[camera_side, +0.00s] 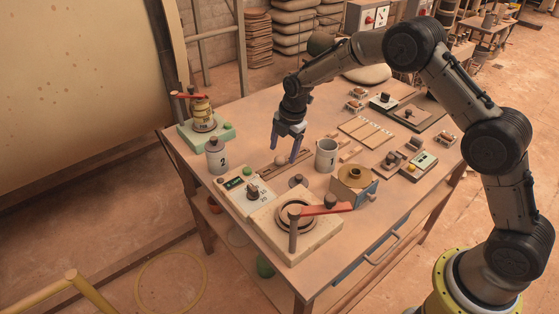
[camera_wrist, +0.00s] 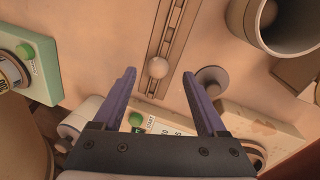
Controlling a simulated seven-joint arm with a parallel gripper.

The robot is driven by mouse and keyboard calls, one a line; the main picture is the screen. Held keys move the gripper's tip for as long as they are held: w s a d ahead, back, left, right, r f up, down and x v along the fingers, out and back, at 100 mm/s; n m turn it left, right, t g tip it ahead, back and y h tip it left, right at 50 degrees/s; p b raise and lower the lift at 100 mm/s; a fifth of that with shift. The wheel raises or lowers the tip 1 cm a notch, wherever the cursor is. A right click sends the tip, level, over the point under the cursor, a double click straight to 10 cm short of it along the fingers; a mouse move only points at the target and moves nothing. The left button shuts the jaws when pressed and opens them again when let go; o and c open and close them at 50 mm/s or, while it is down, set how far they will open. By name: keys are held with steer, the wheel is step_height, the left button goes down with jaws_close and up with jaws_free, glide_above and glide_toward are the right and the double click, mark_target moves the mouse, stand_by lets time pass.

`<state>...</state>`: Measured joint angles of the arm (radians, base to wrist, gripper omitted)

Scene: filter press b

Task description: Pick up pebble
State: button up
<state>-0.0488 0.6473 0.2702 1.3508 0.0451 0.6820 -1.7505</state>
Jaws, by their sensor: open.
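The pebble (camera_wrist: 157,68), a small round pale-tan ball, sits on a narrow brown slotted rail in the wrist view. It also shows in the side view (camera_side: 280,161), on the table just below my gripper. My gripper (camera_side: 283,153) is open and points down, with two purple fingers. In the wrist view the gripper (camera_wrist: 159,74) has one finger on each side of the pebble in the picture, with clear space between. No contact shows, and the exact height gap is hard to tell.
A grey round knob (camera_wrist: 211,79) stands close to the right finger. A control box (camera_side: 243,190) and a press base (camera_side: 322,238) lie nearer the front.

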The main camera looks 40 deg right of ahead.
mark_target(280, 157)
steer(key=shift+w+a+f, duration=0.1)
steer(key=shift+w+f, duration=0.15)
steer(key=shift+f, duration=0.6)
steer(key=shift+w+a+f, duration=0.1)
steer(key=shift+w+f, duration=0.1)
steer(key=shift+f, duration=0.65)
jaws_close()
